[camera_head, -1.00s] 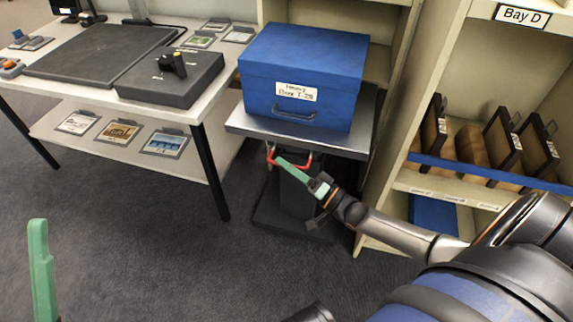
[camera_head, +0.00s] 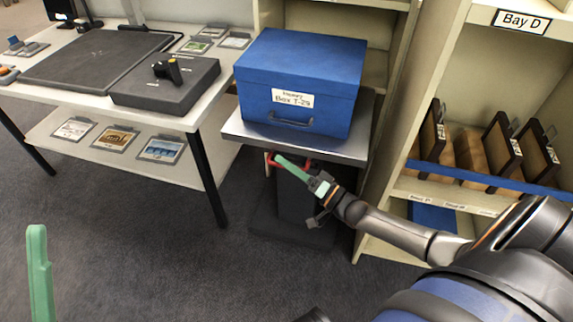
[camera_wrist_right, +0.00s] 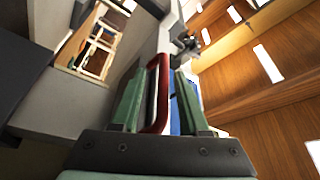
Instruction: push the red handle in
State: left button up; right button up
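The red handle (camera_head: 270,160) sits under the front edge of the grey platform that carries the blue box. Much of it is hidden in the head view. In the right wrist view the red handle (camera_wrist_right: 155,96) is a bent bar between the two green fingers. My right gripper (camera_head: 281,160) reaches to the handle from the lower right. Its fingers stand apart on either side of the bar, with a gap at the right finger; contact at the left finger is unclear. My left gripper (camera_head: 40,270) shows one green finger at the lower left, away from the handle.
The blue box (camera_head: 298,80) rests on the platform (camera_head: 240,128), above my right gripper. A white table (camera_head: 205,118) with a dark control box (camera_head: 170,92) stands to the left. The Bay D shelf (camera_head: 490,60) is close on the right. Open carpet (camera_head: 130,250) lies in front.

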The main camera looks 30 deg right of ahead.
jog(key=shift+s, duration=0.1)
jog(key=shift+s+f, duration=0.1)
jog(key=shift+s, duration=0.2)
jog(key=p+v, duration=0.2)
jog(key=v, duration=0.9)
jog(key=shift+s+d, duration=0.25)
jog(key=shift+s, duration=0.05)
